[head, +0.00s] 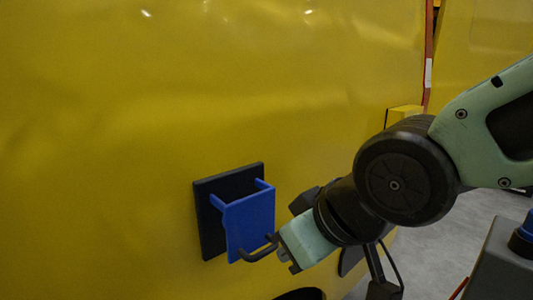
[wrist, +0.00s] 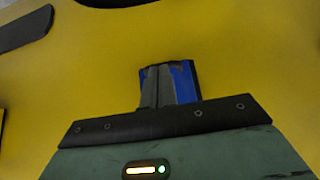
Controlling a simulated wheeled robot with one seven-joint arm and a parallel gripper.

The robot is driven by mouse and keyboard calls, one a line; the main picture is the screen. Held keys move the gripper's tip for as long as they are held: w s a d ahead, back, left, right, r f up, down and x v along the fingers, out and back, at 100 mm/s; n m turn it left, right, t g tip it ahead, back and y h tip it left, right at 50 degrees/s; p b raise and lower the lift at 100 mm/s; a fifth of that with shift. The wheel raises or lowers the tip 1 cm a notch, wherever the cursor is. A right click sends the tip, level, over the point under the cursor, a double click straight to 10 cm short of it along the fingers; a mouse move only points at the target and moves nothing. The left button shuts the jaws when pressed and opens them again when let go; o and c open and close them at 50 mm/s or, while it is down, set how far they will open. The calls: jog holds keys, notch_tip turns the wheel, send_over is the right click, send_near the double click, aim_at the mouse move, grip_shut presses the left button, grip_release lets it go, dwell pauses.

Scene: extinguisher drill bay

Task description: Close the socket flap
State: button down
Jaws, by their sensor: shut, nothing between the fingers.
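The blue socket flap (head: 250,221) stands out from its dark back plate (head: 209,233) on the yellow wall, with two blue side arms and a gap behind it. A dark curved bar (head: 259,250) shows at the flap's lower edge; I cannot tell whether it is a handle or part of my gripper. My gripper (head: 281,243) is just right of the flap's lower part. In the wrist view my gripper (wrist: 158,72) is shut and empty, its grey fingers overlapping the blue flap (wrist: 183,83). I cannot tell whether they touch it. The fingers hide part of the flap.
A yellow box (head: 403,113) juts out farther right, near a red vertical strip (head: 429,50). Grey floor (head: 455,232) shows at lower right. A dark rounded thing (head: 300,294) is at the bottom edge.

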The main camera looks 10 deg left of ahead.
aim_at(259, 230)
jog(key=shift+s+d+f+b+x, duration=0.1)
jog(key=shift+b+x, duration=0.65)
jog(key=shift+x, duration=0.15)
jog(key=shift+s+d+f+b+x, duration=0.1)
jog(key=shift+b+x, duration=0.7)
jog(key=shift+x, duration=0.1)
jog(key=shift+s+d+f+b+x, duration=0.1)
jog(key=shift+b+x, duration=0.65)
jog(key=shift+x, duration=0.1)
